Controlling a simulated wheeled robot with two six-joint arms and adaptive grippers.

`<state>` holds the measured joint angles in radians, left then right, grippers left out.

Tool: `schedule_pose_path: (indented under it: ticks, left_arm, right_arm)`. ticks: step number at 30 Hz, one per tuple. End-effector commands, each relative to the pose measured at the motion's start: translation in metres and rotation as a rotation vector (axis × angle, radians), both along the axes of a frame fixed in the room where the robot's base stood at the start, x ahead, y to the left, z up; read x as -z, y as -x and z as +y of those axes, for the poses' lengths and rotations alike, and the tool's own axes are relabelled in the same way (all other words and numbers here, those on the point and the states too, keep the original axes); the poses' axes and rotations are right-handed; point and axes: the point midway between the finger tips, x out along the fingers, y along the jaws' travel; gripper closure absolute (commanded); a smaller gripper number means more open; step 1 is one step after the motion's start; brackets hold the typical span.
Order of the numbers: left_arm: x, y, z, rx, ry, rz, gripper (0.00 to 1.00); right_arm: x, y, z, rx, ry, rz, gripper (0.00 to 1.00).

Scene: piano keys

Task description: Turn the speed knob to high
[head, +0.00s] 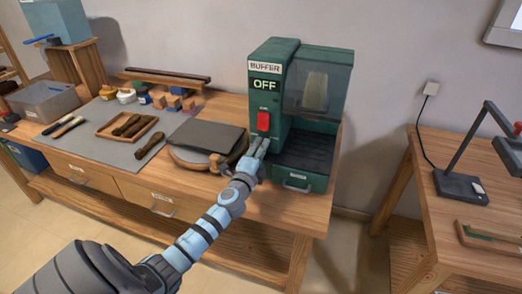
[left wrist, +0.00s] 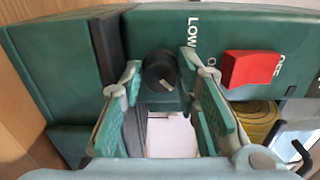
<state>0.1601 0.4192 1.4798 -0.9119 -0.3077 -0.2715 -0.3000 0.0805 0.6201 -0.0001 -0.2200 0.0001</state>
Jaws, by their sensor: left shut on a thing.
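The green buffer machine (head: 271,100) stands on the wooden workbench, with a lit OFF sign and a red switch (head: 263,121) on its front. In the left wrist view the black round speed knob (left wrist: 160,70) has a small pale mark on its face. The word LOW is printed near it, and the red switch (left wrist: 252,69) is to its right. My left gripper (head: 260,147) is at the machine's front below the red switch. In the left wrist view its fingers (left wrist: 161,66) are on either side of the knob, shut on it. The knob is hidden in the head view. My right gripper is not seen.
A dark drawer unit (head: 298,180) with a handle juts out right of my gripper. A dark slab (head: 208,134) lies left of it on the bench. A second table (head: 465,215) is at the right.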

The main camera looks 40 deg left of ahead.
Motion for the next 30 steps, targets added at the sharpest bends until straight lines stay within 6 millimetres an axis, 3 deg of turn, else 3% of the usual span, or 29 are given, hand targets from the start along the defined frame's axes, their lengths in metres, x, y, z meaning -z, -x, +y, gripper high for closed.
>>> schedule_pose_path:
  ticks: [5, 6, 9, 20, 30]
  left_arm:
    - [0.001, 0.0, 0.0, 0.0, 0.0, 0.002, 0.99]
    - [0.001, 0.0, 0.0, 0.0, 0.0, 0.002, 0.65]
    - [0.001, 0.0, 0.0, 0.0, 0.001, 0.002, 0.5]
    - [0.003, 0.007, -0.002, -0.001, 0.003, 0.004, 0.5]
    - [0.0, 0.065, -0.023, 0.001, -0.003, 0.001, 0.5]
  right_arm:
    - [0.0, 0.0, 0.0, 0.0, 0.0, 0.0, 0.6]
    - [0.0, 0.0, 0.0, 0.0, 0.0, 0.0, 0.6]
    - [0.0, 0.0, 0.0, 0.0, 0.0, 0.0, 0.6]
    - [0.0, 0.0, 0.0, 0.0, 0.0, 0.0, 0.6]
    - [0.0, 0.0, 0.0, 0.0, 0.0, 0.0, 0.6]
